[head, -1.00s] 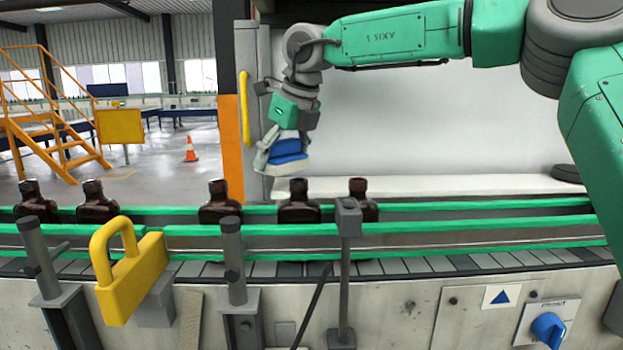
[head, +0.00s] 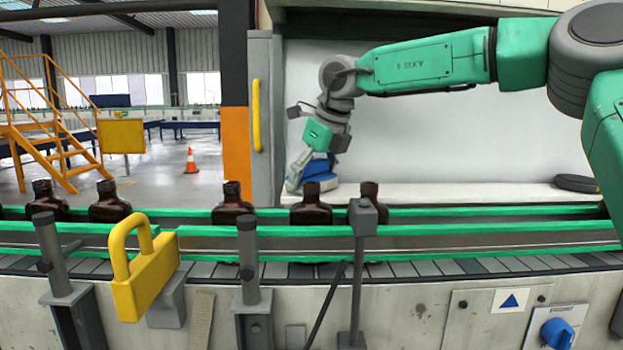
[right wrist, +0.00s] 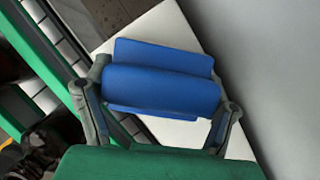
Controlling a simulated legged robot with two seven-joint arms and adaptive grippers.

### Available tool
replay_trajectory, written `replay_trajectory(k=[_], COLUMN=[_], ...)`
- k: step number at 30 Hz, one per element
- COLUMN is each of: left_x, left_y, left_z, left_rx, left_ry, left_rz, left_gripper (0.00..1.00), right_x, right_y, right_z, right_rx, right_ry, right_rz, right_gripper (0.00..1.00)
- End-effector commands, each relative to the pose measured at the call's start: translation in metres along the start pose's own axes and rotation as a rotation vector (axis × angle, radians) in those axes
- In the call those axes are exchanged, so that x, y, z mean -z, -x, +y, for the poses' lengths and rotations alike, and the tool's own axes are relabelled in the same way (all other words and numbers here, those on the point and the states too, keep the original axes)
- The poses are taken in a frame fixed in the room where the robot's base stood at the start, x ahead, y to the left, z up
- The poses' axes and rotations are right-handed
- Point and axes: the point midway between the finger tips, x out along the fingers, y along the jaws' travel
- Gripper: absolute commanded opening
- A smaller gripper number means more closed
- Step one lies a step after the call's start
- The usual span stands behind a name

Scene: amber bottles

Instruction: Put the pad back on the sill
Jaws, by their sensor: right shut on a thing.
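The pad shows in the right wrist view as a blue block (right wrist: 160,88) with a rounded upper part. In the head view the pad (head: 318,168) has a blue top and a pale base. My right gripper (head: 312,176) is shut on it, with one finger on each side in the right wrist view (right wrist: 163,105). The white sill (head: 450,193) runs behind the conveyor. The pad is low over the sill's left end; I cannot tell whether it touches. My left gripper is in neither view.
Several amber bottles (head: 311,208) stand on the conveyor between green rails (head: 460,228), in front of the sill. A dark round object (head: 577,183) lies at the sill's right end. A grey post with a yellow handle (head: 256,115) stands left of my gripper. The sill's middle is clear.

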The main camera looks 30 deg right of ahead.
Motion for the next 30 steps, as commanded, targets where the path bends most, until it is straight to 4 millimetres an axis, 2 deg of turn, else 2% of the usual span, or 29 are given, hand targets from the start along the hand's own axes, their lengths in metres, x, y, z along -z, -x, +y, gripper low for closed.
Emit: replay_trajectory(k=[2,3,4,5,17,27,30], left_x=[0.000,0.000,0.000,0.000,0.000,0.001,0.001], left_y=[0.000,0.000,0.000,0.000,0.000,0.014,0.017], left_z=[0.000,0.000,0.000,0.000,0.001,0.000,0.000], left_rx=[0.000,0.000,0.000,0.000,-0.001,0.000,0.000], left_ry=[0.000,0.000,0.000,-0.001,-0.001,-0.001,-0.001], left_rz=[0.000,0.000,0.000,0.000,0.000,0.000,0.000], left_gripper=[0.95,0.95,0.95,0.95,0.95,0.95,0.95], right_x=[0.003,0.003,0.004,0.004,-0.001,0.000,0.000], right_y=[-0.004,-0.004,-0.004,-0.004,0.002,0.057,0.068], right_z=[-0.004,-0.005,-0.006,-0.007,0.001,-0.004,-0.006], right_rx=[-0.004,-0.005,-0.005,-0.006,0.003,-0.004,-0.004], right_ry=[-0.004,-0.005,-0.005,-0.006,-0.002,-0.005,-0.005], right_rz=[0.000,0.000,-0.001,-0.001,0.000,-0.004,-0.003], right_gripper=[0.48,0.84,0.95,0.99,0.99,0.99,0.99])
